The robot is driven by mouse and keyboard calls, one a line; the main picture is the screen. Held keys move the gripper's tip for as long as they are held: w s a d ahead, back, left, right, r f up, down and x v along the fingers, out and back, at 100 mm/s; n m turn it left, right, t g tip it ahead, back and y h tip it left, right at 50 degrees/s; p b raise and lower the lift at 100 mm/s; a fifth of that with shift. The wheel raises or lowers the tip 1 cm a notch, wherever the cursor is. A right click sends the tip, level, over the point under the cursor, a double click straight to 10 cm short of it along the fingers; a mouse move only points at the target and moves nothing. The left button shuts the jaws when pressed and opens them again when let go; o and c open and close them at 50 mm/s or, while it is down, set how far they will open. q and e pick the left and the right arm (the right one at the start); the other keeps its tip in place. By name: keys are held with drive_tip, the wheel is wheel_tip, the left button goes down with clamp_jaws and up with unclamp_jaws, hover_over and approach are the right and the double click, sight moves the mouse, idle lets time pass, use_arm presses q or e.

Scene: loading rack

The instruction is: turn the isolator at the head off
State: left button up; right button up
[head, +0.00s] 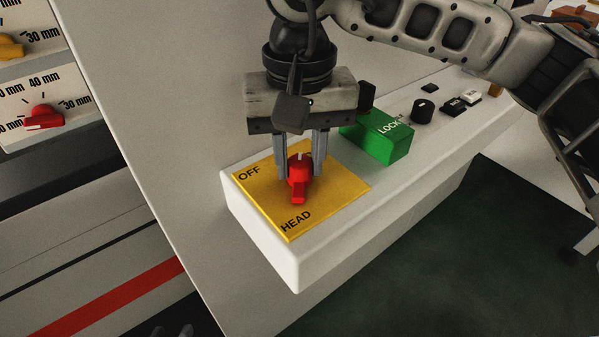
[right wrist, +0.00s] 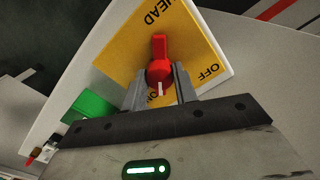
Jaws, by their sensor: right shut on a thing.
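The isolator is a red knob (head: 299,188) on a yellow plate (head: 335,188) lettered OFF and HEAD. My right gripper (head: 300,170) reaches down over it, with one finger on each side, shut on the knob. The right wrist view also shows the knob (right wrist: 159,70) between the fingers (right wrist: 160,88). The knob's long red end points toward HEAD. Its white mark is at the opposite end, toward lettering that looks like ON and is partly hidden by the gripper. Two dark grey tips at the bottom edge of the head view may be my left gripper (head: 175,332).
A green LOCK block (head: 378,138) stands beside the plate on the white console (head: 285,262). Beyond it are a black knob (head: 423,110) and small black and white buttons. At the left, dial panels carry a red knob (head: 44,117) and a yellow knob (head: 10,47).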

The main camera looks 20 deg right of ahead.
drive_tip(key=n+b, duration=0.2)
drive_tip(key=n, duration=0.1)
drive_tip(key=shift+f, duration=0.15)
drive_tip(key=n+b, duration=0.2)
drive_tip(key=n, duration=0.1)
drive_tip(key=shift+n, duration=0.5)
use_arm(q)
drive_tip(key=shift+w+d+f+b, duration=0.1)
drive_tip(key=shift+d+f+b, duration=0.1)
drive_tip(key=shift+f, duration=0.7)
drive_tip(key=shift+d+f+b, duration=0.1)
drive_tip(key=shift+d+f, duration=0.1)
drive_tip(key=shift+f, duration=0.65)
use_arm(e)
drive_tip(key=shift+r+n, duration=0.2)
drive_tip(key=shift+n, duration=0.3)
use_arm(q)
drive_tip(key=shift+f, duration=0.1)
use_arm(e)
drive_tip(key=o, duration=1)
drive_tip(key=shift+c, duration=0.2)
use_arm(q)
drive_tip(key=shift+a, duration=0.1)
